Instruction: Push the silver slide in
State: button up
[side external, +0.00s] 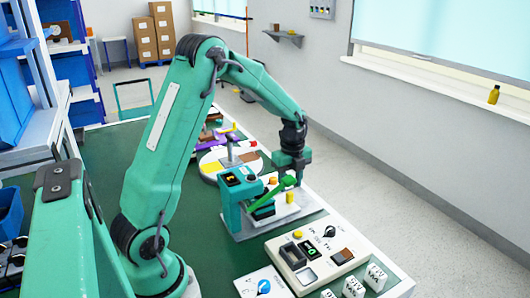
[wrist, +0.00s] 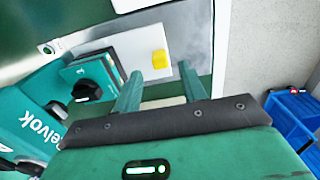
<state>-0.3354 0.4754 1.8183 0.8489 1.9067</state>
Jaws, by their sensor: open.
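A teal device (side external: 231,207) with a small display stands on a grey plate on the green bench. In the wrist view the teal device (wrist: 40,120) has a black rotary knob (wrist: 86,91). A white panel (wrist: 125,45) with a yellow block (wrist: 158,63) lies beside it. I cannot pick out the silver slide for certain; the gripper covers part of the device.
A beige control box (side external: 318,255) with a display and dark knob stands in front. White switch blocks (side external: 353,287) and a small panel with a blue knob (side external: 262,287) are near it. A round white tray (side external: 212,165) stands behind the device. The bench's right edge is close.

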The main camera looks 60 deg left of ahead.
aim_at(290, 193)
jog(key=shift+f, duration=2.4)
grip_shut()
